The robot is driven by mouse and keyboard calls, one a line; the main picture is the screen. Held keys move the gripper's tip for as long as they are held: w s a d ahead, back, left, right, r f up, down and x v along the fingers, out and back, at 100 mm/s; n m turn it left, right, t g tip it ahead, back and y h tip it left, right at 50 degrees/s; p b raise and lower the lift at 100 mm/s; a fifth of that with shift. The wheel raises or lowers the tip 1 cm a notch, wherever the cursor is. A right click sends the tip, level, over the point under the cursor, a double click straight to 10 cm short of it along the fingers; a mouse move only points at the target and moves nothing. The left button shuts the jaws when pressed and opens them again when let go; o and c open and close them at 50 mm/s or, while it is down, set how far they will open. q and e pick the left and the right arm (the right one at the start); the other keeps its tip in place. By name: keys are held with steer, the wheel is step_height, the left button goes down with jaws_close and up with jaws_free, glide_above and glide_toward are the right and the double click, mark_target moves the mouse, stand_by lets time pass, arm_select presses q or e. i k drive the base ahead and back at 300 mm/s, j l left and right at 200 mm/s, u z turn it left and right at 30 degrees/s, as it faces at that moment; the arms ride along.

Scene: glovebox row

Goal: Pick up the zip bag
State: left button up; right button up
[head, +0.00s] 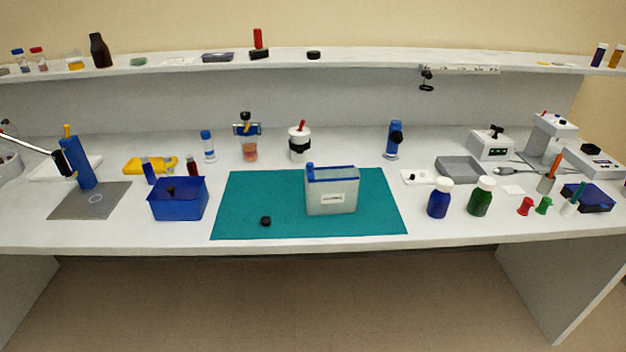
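The zip bag (332,196) appears to be the pale, boxy, translucent pouch with a blue strip along its top and a white label on its front. It stands upright on the teal mat (285,195), right of the mat's middle. Nothing touches it from above. Neither of my grippers is in view.
A black cap (266,221) lies on the mat's front left. A blue bin (178,202) stands left of the mat. A blue bottle (438,203) and green bottle (480,200) stand to its right. A white-lidded jar (299,146) is behind. The mat's left half is mostly clear.

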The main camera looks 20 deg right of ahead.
mark_target(335, 190)
steer(key=i+l+z, duration=0.3)
steer(key=i, duration=0.15)
steer(key=i+l+z, duration=0.3)
steer(key=i, duration=0.2)
steer(key=k+l, duration=0.25)
steer(key=l+u, duration=0.05)
steer(key=l, duration=0.05)
